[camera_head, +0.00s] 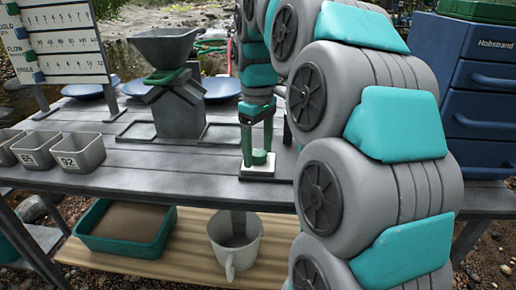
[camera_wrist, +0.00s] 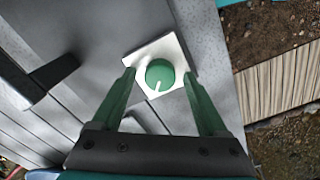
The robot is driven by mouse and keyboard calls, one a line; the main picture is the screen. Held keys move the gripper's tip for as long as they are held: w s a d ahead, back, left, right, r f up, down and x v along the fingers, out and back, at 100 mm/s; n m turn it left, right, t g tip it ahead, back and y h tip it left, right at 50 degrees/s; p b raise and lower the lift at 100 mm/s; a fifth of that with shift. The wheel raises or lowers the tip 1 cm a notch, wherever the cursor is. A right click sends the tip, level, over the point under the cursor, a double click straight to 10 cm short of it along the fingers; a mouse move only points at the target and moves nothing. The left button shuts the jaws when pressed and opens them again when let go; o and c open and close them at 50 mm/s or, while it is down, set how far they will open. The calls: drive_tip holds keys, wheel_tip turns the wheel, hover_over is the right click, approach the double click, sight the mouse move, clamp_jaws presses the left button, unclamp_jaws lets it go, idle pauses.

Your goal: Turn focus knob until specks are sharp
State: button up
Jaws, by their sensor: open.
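The focus knob is a round green knob (camera_wrist: 160,72) with a white pointer line, on a white square plate (camera_wrist: 142,58). In the wrist view its line points down and slightly left. In the head view the knob (camera_head: 259,157) and plate (camera_head: 257,172) are near the table's front edge. My gripper (camera_wrist: 159,77) is open, pointing down, with one green finger on each side of the knob. A gap shows between each finger and the knob; contact is not visible. The gripper also shows in the head view (camera_head: 258,150). No specks are discernible in either view.
A grey hopper device (camera_head: 180,100) stands left of the knob on the grey table (camera_head: 120,160). Number-marked grey cups (camera_head: 82,152) and a scale board (camera_head: 55,45) are further left. A blue drawer cabinet (camera_head: 480,75) is right. A sand tray (camera_head: 125,228) and mug (camera_head: 236,240) are below.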

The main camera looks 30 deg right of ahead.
sight(258, 152)
drive_tip(key=shift+r+p, duration=0.55)
drive_tip(key=shift+r, duration=3.35)
